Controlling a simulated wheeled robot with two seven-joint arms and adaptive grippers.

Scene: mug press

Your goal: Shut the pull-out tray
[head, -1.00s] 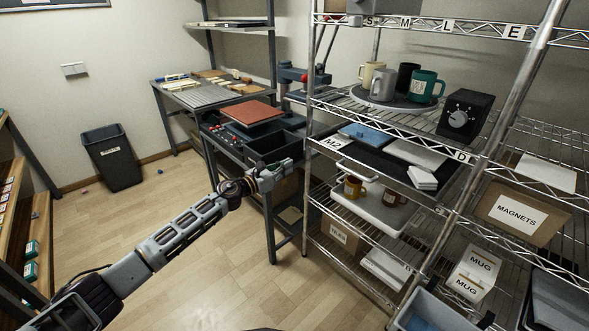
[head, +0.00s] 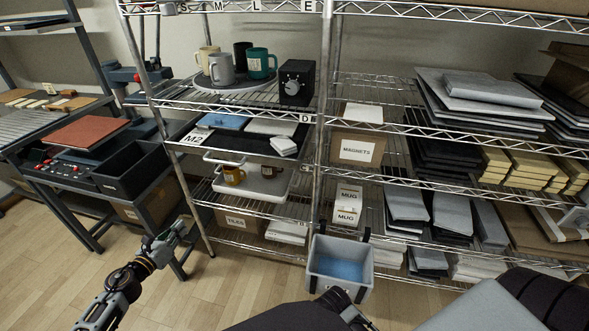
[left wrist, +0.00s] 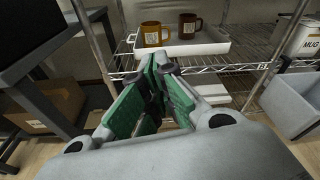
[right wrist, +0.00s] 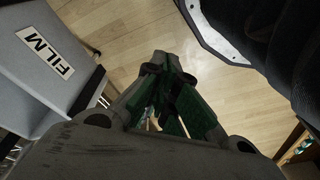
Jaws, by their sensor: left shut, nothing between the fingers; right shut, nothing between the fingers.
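A white tray (head: 262,193) sits on a lower level of the wire rack, below a dark shelf surface. A yellow-orange mug (head: 233,176) and a brown mug (head: 269,171) stand in it. The left wrist view shows the tray (left wrist: 205,48) ahead of the fingers, above a wire shelf edge; how far it is pulled out is unclear. My left gripper (head: 178,230) is shut and empty, below and left of the tray, apart from it in the head view. My right gripper (right wrist: 165,62) is shut and empty over the floor, near a grey box labelled FILM (right wrist: 45,55).
A grey-blue bin (head: 340,283) stands out at the rack front, right of the tray. Boxes labelled MUG (head: 347,205) are behind it. A dark workbench (head: 75,180) is on the left. A rack post (head: 192,192) is near my left gripper. Floor shows between bench and rack.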

